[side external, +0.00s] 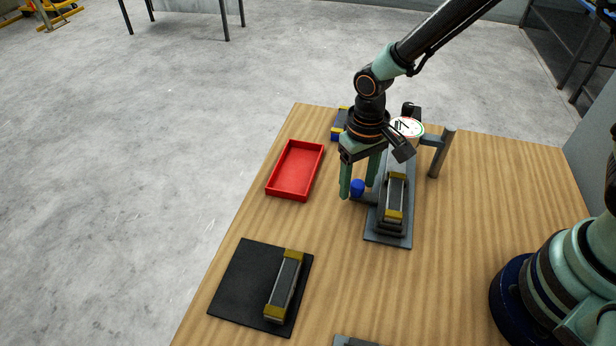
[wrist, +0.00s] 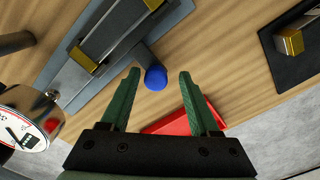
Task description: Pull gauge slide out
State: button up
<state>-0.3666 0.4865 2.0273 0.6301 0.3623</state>
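The gauge fixture has a grey base plate (side external: 388,239) carrying a block with yellow ends (side external: 396,198). A short dark rod ending in a blue knob (side external: 357,187) sticks out of its side; I take this to be the slide's handle. My gripper (side external: 358,191) points down over the knob with its fingers apart. In the wrist view the blue knob (wrist: 156,78) lies between the two open fingertips (wrist: 158,74), nearer the left one, with a gap to each. A round white dial gauge (side external: 407,127) stands behind the block, partly hidden by my gripper.
A dark post (side external: 441,155) holds the dial by an arm, right of my gripper. An empty red tray (side external: 295,170) lies to the left. A black mat (side external: 240,280) bears another yellow-ended block (side external: 284,285). A blue-and-yellow piece (side external: 340,124) sits at the back. The wood between is clear.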

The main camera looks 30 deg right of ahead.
dwell(0.3)
notch_tip(320, 180, up, 12)
dwell(0.5)
notch_tip(320, 180, up, 6)
jog(key=f+t, duration=0.1)
jog(key=t, duration=0.1)
send_over(382, 190)
jog(key=s+d+r+t, duration=0.3)
jog(key=s+d+r, duration=0.1)
jog(key=d, duration=0.4)
jog(key=shift+s+r+t, duration=0.15)
jog(key=shift+s+t, duration=0.15)
jog(key=shift+s, duration=0.4)
